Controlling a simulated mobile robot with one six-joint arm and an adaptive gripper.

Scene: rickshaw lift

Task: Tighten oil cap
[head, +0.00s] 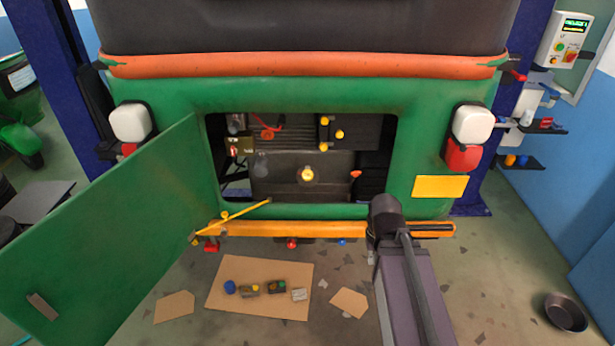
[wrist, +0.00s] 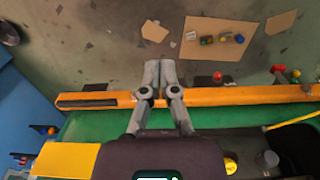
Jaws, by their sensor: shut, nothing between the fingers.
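A round yellow cap (head: 307,174), which looks like the oil cap, sits on the dark engine in the open rear bay of the green rickshaw (head: 300,95). A smaller orange cap (head: 355,173) is to its right. In the wrist view a yellow round part (wrist: 230,165) shows at the bottom edge, probably the same cap. My gripper (wrist: 160,72) is shut and empty, its fingers over the orange bumper bar (wrist: 215,97), apart from the cap. In the head view my arm stands at the lower right and the fingers are hidden. I cannot tell how tight the cap is.
The green hatch panel (head: 110,235) hangs open at the left. A yellow rod (head: 240,212) slants across the bay's lower left corner. Cardboard (head: 235,300) with several small parts lies on the floor. A dark pan (head: 566,313) is at the lower right.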

